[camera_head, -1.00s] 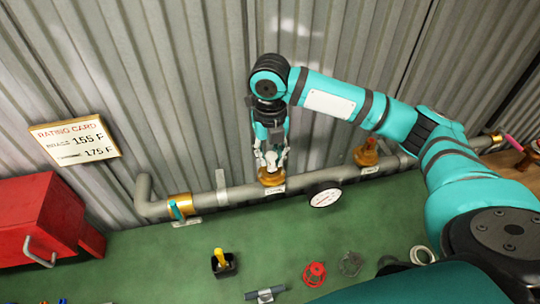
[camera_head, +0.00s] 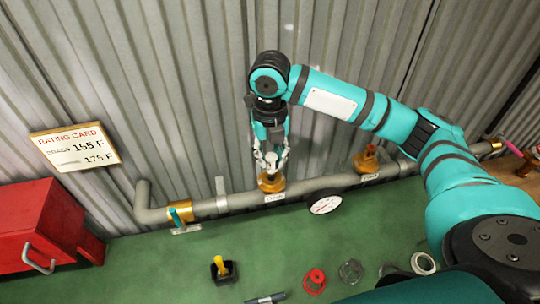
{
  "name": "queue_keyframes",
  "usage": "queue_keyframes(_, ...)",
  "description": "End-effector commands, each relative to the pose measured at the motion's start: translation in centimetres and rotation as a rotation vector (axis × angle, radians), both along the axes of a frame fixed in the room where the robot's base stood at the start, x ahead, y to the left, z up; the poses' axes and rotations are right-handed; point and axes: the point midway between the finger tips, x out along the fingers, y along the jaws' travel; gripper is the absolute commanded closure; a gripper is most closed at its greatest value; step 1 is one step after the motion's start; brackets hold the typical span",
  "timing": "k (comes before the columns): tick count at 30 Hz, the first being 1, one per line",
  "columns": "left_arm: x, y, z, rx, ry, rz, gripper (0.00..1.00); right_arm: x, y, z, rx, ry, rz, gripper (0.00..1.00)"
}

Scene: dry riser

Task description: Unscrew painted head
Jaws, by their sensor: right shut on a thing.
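A grey pipe (camera_head: 235,203) runs along the foot of the corrugated wall. Two brass fittings stand up from it, a left one (camera_head: 271,183) with a small white label below and a right one (camera_head: 367,161) with its own label. My right gripper (camera_head: 271,165) points down over the left fitting and is shut on the sprinkler head (camera_head: 271,170) at its top. The fingers hide most of the head, so its paint cannot be made out. My left gripper is not in view.
A round gauge (camera_head: 325,204) and a teal-handled valve (camera_head: 180,218) sit on the pipe. A red toolbox (camera_head: 38,225) stands left, under a rating card (camera_head: 75,148). A yellow-handled item in a black holder (camera_head: 222,269), a red ring (camera_head: 314,280) and grey rings lie on the green surface.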

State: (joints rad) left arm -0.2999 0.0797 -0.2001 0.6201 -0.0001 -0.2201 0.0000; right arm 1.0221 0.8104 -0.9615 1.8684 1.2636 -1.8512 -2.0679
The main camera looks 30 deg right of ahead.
Motion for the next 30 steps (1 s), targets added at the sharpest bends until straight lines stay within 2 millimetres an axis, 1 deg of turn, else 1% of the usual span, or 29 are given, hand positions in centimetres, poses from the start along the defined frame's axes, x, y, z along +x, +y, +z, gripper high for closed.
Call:
queue_keyframes(9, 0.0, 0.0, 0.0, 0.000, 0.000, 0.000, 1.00, 0.1, 0.1, 3.1, 0.001, -0.004, 0.001, 1.00)
queue_keyframes(15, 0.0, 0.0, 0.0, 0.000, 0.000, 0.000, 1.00, 0.1, 0.0, 4.7, 0.001, -0.003, 0.000, 1.00)
queue_keyframes(26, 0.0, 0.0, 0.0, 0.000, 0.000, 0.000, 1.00, 0.0, 0.0, 4.8, 0.001, -0.001, -0.004, 1.00)
queue_keyframes(30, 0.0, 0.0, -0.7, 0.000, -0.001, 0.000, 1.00, -0.2, 0.1, 4.0, -0.001, -0.001, -0.080, 1.00)
